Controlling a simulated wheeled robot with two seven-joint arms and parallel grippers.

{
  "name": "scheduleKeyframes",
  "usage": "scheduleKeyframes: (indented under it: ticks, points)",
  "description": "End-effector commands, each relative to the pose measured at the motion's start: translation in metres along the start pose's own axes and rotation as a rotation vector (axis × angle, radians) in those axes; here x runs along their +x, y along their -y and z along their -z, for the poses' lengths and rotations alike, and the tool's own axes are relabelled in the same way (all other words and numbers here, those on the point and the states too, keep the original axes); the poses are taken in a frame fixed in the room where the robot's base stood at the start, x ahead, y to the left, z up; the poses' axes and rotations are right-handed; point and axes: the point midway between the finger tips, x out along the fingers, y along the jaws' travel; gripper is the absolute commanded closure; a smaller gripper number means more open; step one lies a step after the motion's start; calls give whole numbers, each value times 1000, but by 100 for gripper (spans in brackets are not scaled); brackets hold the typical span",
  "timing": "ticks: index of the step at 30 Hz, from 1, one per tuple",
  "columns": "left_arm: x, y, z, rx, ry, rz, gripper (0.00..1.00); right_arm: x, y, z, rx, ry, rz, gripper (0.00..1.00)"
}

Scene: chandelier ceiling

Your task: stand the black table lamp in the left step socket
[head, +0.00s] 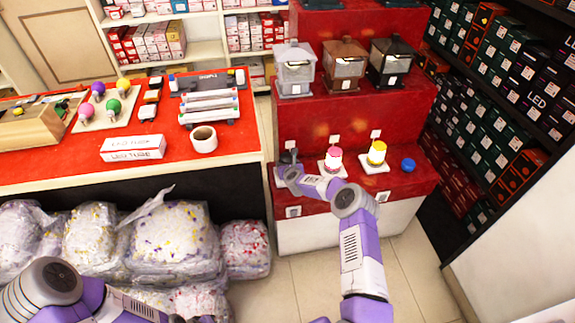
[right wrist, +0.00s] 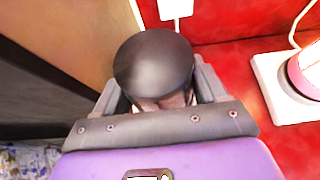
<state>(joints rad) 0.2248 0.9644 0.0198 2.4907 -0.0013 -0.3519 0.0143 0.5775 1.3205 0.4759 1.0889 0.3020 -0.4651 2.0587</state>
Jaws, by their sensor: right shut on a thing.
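The black table lamp (head: 288,157) is at the left end of the lower red step in the head view. Its dark round shade fills the middle of the right wrist view (right wrist: 153,65). My right gripper (head: 292,171) is shut on it, with one finger on each side below the shade in the wrist view (right wrist: 160,92). A white socket plate (head: 279,179) shows partly at the left end of the step. The lamp's foot is hidden, so I cannot tell whether it sits in the socket. My left arm enters at the lower left; its gripper is out of view.
A pink lamp (head: 334,157) and a yellow lamp (head: 377,154) stand on white plates to the right, with a blue round thing (head: 408,165) beyond. Lanterns (head: 344,66) stand on the upper step. A red-topped counter (head: 235,143) is close on the left.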

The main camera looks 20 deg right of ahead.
Motion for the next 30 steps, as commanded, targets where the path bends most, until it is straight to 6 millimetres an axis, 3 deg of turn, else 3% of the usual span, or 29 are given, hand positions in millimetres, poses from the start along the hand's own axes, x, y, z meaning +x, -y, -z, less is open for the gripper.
scheduleKeyframes:
  ticks: [3,4,9,20,30]
  points:
    - [2,1,0,0,0,0,100,1,0,1,0,2,1,67]
    - [2,1,0,0,0,0,100,1,0,1,0,2,1,27]
    - [2,1,0,0,0,0,100,1,0,0,0,1,1,1]
    - [-1,0,0,0,0,0,100,-4,1,1,1,-1,1,0]
    - [-16,-6,-1,0,0,0,100,-43,1,0,2,-2,1,0]
